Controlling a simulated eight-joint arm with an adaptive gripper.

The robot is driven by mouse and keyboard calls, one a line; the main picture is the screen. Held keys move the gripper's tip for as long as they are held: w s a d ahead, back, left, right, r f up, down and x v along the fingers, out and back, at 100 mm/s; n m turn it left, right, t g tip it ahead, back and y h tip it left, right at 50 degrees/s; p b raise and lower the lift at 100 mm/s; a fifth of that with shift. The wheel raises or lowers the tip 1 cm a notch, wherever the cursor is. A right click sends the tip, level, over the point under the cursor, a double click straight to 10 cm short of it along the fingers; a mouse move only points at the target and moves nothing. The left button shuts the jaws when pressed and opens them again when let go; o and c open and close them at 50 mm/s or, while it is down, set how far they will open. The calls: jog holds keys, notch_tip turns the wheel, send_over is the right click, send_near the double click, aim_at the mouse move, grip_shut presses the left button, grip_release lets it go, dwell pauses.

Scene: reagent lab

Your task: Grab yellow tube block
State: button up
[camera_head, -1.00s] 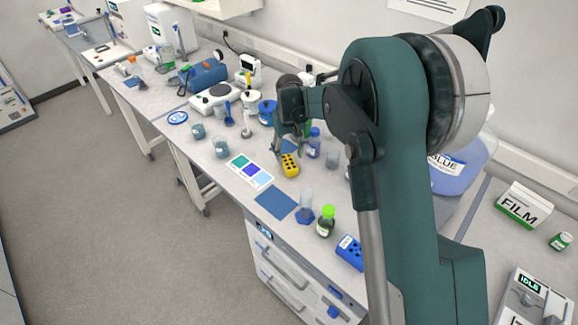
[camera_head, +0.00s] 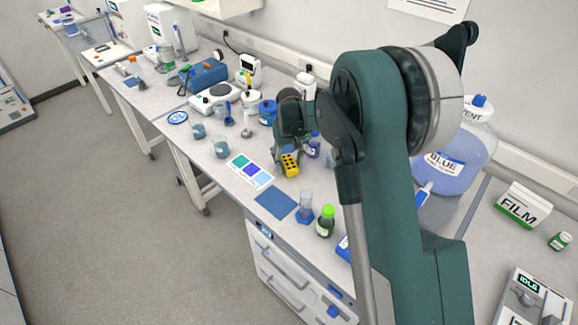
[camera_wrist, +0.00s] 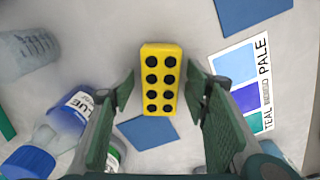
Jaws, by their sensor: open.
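The yellow tube block (camera_head: 289,165) stands on the bench, and its top face has two rows of dark holes. In the wrist view the yellow tube block (camera_wrist: 161,80) lies between and just beyond my fingers. My gripper (camera_wrist: 162,97) is open, with one finger on each side of the block and a visible gap to both. In the head view my gripper (camera_head: 290,146) is over the block and hides its far end.
A blue-labelled bottle (camera_wrist: 62,122) stands close to the left finger. A colour card (camera_head: 250,170) and a blue mat (camera_head: 275,203) lie nearby.

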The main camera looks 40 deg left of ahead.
aim_at(289, 162)
jog(key=c, duration=1)
jog(key=shift+r, duration=0.1)
jog(key=shift+r, duration=4.95)
